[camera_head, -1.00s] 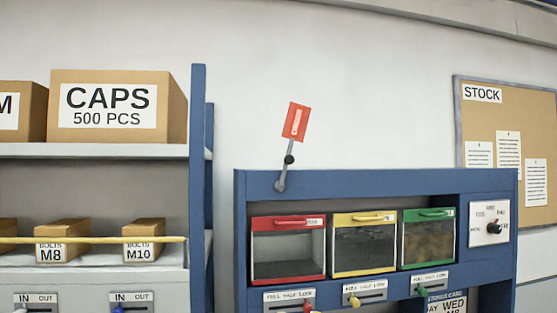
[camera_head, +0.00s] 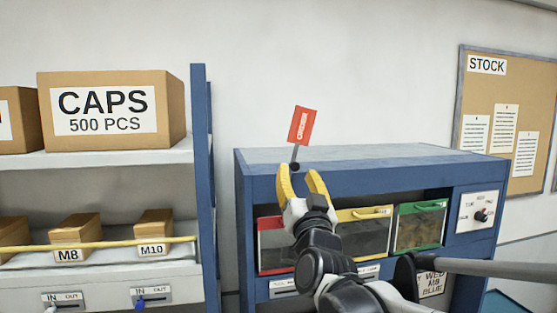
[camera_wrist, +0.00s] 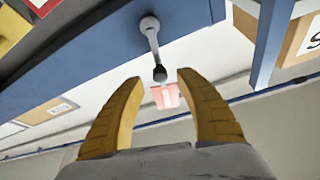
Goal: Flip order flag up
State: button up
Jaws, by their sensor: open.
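The red order flag (camera_head: 302,125) stands up above the blue cabinet (camera_head: 262,180), on a grey lever with a dark knob (camera_head: 295,165). It leans slightly right in the head view. My gripper (camera_head: 299,172) has yellow fingers, open and empty, in front of the lever and just below the flag. In the wrist view, the gripper (camera_wrist: 159,79) has the dark knob (camera_wrist: 160,73) between its fingertips in the picture, with a gap each side. The pale red flag (camera_wrist: 166,96) lies beyond it. The lever's pivot (camera_wrist: 149,24) is on the blue edge. My gripper hides the lever's lower part in the head view.
Red (camera_head: 270,245), yellow (camera_head: 365,234) and green (camera_head: 420,226) bins sit in the cabinet below. A rotary dial panel (camera_head: 478,212) is at its right. A blue shelf post (camera_head: 203,180) stands to the left. The wall above the cabinet is clear.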

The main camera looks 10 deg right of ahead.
aim_at(296, 167)
jog(key=shift+p+x, duration=0.4)
jog(key=shift+x, duration=1.55)
jog(key=shift+s+r, duration=0.1)
grip_shut()
